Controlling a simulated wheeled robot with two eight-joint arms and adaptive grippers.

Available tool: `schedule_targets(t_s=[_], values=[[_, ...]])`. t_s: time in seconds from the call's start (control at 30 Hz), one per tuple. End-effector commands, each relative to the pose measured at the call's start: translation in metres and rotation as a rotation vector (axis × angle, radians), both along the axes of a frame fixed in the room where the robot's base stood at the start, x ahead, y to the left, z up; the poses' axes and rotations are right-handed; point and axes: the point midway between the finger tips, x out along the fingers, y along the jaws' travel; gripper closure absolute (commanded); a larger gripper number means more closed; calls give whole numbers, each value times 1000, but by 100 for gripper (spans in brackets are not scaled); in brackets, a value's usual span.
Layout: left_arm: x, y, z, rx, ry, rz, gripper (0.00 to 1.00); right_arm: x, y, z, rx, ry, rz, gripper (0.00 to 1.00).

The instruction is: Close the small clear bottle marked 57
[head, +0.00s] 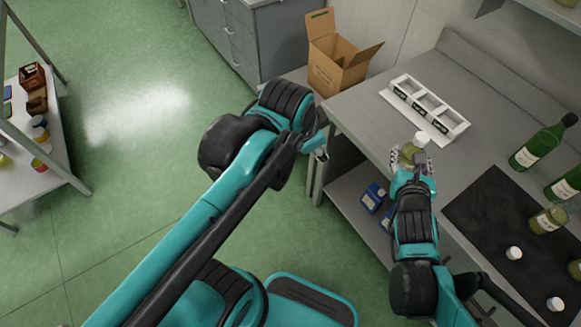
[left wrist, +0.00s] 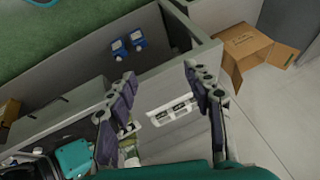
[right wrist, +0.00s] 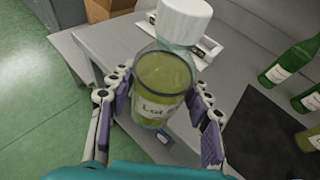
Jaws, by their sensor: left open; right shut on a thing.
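My right gripper (head: 412,160) is shut on a small clear bottle (head: 414,146) of yellow-green oil, held near the bench's left edge. In the right wrist view the bottle (right wrist: 163,85) is between the fingers (right wrist: 160,118). Its label reads "Lot" and a number I cannot make out fully. A white cap (right wrist: 184,20) is at the bottle's mouth; I cannot tell how tightly it sits. My left gripper (left wrist: 165,98) is open and empty in the left wrist view.
A white three-compartment tray (head: 430,108) stands on the grey bench (head: 365,105). A dark mat (head: 490,215) holds two loose white caps (head: 513,253) (head: 555,304) and a clear bottle (head: 547,219). Green bottles (head: 540,147) stand at right. An open cardboard box (head: 335,70) is behind.

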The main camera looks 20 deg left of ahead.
Motion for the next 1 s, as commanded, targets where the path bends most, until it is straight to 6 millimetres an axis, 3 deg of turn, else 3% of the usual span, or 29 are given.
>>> schedule_targets(t_s=[0.1,0.33,0.8,0.87,1.0], values=[[-21,18,-32,-121,-43,249,49,0,0,0,0,-1,0,100],[-43,35,-68,-284,-97,545,49,0,0,0,0,-1,0,100],[-47,38,-74,-320,-108,604,49,2,-3,0,-1,1,-10,100],[-46,38,-74,-319,-108,603,49,8,-11,-3,-3,8,-44,100],[-46,38,-74,-319,-108,602,49,29,-49,-15,-5,23,-197,100]])
